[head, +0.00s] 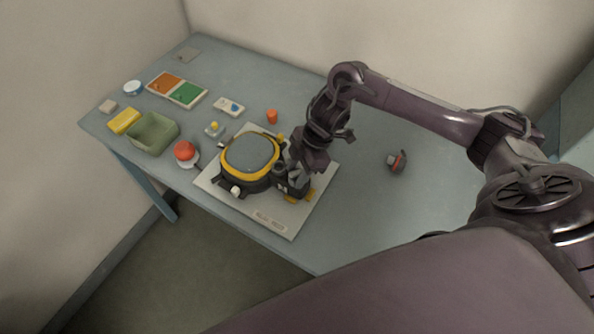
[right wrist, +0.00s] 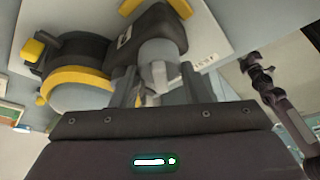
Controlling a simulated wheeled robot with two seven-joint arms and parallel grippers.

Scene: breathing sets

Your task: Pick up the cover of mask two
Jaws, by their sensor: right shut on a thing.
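A mask with a grey visor and yellow rim (head: 250,152) lies on a white board (head: 213,186) on the table. A dark round part with a grey cap (right wrist: 160,52) sits on the mask's side nearest my right gripper. My right gripper (head: 297,180) points down at that side. In the right wrist view its fingers (right wrist: 160,84) are shut on the grey cap, which looks like the cover and still sits at the dark part. The fingers partly hide it. My left arm seems to show at the right of the wrist view; its jaws (right wrist: 250,62) are too small to read.
A red-topped item (head: 184,151), a green bin (head: 153,134), a yellow block (head: 124,121) and an orange-green tray (head: 176,90) stand left of the board. An orange cup (head: 272,116) is behind it. A small grey-red part (head: 397,161) lies right, with clear table around it.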

